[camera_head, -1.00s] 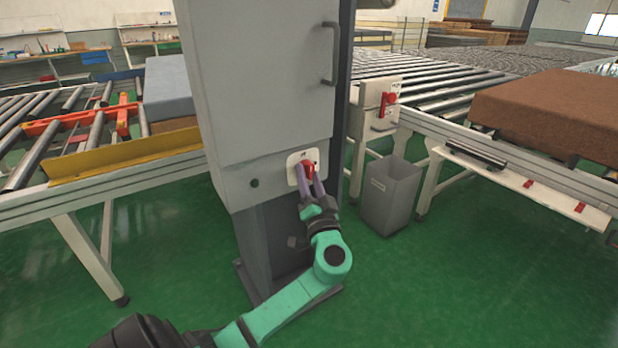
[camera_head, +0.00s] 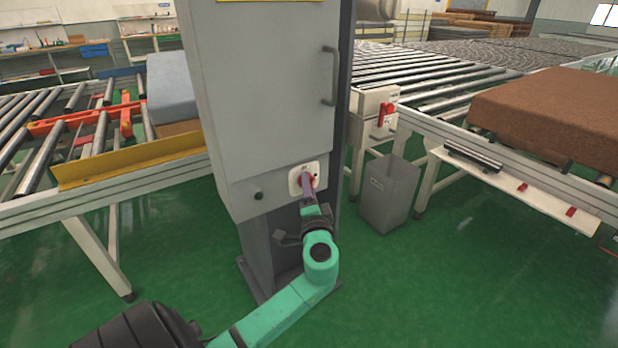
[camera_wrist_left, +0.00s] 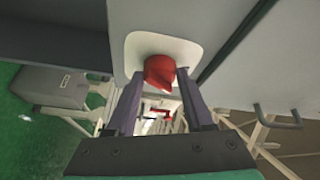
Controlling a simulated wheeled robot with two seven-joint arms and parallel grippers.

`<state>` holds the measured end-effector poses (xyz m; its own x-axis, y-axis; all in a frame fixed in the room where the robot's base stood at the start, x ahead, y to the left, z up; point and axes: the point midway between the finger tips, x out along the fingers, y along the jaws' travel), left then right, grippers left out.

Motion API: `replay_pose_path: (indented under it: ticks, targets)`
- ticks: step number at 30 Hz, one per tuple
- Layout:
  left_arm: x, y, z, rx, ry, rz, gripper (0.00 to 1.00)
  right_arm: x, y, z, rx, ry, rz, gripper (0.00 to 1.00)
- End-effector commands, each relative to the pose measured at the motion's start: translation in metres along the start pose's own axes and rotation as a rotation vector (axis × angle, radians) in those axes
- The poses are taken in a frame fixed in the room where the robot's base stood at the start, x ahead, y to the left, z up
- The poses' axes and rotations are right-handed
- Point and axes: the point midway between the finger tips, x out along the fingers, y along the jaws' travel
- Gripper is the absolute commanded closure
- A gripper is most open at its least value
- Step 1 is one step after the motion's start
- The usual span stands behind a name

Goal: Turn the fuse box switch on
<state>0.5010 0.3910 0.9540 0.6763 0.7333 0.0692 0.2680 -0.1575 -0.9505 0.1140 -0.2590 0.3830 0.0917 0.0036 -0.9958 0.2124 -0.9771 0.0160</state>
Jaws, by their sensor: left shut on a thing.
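The fuse box is a tall grey cabinet (camera_head: 265,95) in the middle of the head view. Its red rotary switch (camera_wrist_left: 160,71) sits on a white plate (camera_head: 295,184) low on the front and is mostly covered by my fingers in the head view. My left gripper (camera_head: 307,184) reaches up to the switch from below. In the left wrist view its two purple fingers stand on either side of the red knob, shut on it. The plate's markings are too small to read. My right gripper is not in view.
A grey bin (camera_head: 389,192) stands right of the cabinet, below a second red switch (camera_head: 386,113) on a white box. Roller conveyors flank the cabinet, with a brown mattress (camera_head: 555,115) at right and a blue-grey block (camera_head: 170,87) at left. The green floor in front is clear.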

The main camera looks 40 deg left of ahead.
Motion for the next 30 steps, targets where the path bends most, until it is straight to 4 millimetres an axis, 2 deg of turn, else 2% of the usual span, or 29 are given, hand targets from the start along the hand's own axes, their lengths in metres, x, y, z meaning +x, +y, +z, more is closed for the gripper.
replay_pose_path:
  ticks: [1, 18, 24, 30]
  targets:
    - [0.000, -0.008, -0.003, 0.039, -0.004, 0.024, 1.00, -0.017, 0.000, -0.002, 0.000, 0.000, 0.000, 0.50]
    - [0.001, -0.014, -0.006, 0.525, -0.044, 0.259, 1.00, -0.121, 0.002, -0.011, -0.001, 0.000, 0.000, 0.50]
    - [0.002, -0.013, -0.007, 0.679, -0.056, 0.333, 1.00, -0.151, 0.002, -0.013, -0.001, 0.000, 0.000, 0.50]
    - [0.002, -0.011, -0.006, 0.795, -0.066, 0.389, 1.00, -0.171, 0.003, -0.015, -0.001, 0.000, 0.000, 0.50]
